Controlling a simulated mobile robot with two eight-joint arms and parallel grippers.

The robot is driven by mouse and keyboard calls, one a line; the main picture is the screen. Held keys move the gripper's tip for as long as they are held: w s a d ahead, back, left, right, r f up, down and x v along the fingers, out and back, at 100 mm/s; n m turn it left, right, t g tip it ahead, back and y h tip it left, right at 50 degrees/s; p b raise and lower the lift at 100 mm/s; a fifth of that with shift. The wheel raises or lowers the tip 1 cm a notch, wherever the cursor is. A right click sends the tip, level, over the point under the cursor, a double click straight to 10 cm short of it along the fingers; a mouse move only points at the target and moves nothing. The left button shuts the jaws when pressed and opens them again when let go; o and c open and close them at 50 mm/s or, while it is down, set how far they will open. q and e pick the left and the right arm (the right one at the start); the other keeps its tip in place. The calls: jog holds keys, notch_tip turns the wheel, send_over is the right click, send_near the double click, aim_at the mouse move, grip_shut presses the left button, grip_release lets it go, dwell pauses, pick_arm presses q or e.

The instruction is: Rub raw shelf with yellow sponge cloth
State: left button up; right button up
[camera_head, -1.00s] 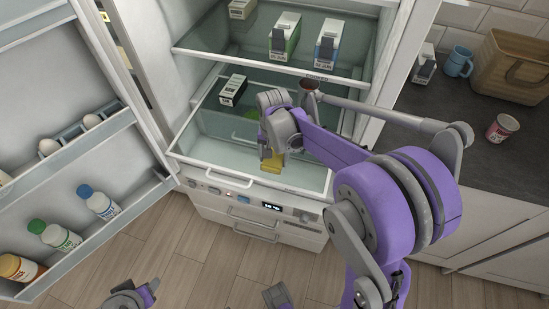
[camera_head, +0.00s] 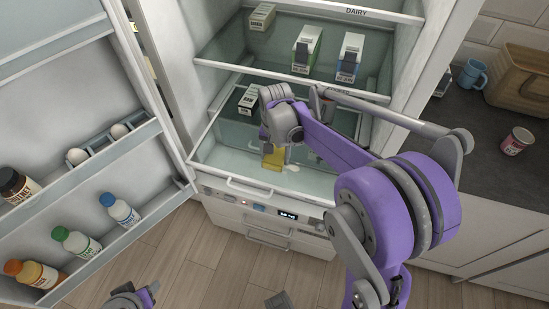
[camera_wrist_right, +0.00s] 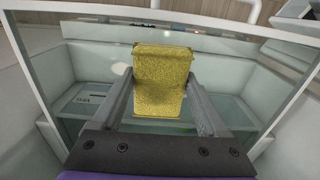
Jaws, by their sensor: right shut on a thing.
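My right gripper (camera_head: 270,143) is shut on the yellow sponge cloth (camera_head: 274,157), and the cloth also shows between its fingers in the wrist view (camera_wrist_right: 160,82). It holds the cloth inside the lowest open fridge compartment, which I take to be the raw shelf (camera_head: 225,158), over its front half. I cannot tell whether the cloth touches the shelf floor. A small whitish spot (camera_head: 291,168) shows just right of the cloth.
A dark-and-white carton (camera_head: 250,98) stands at the back left of this compartment. The shelf above, with cartons (camera_head: 306,50), lies close over my wrist. The open door (camera_head: 95,195) with bottles is at left. A counter (camera_head: 485,135) is at right.

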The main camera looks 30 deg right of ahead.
aim_at(274, 155)
notch_tip(274, 155, up, 3)
jog(key=shift+w+f+p, duration=0.15)
jog(key=shift+p, duration=0.55)
jog(key=shift+r+p, duration=0.5)
jog(key=shift+r, duration=0.4)
jog(key=shift+a+f, duration=0.1)
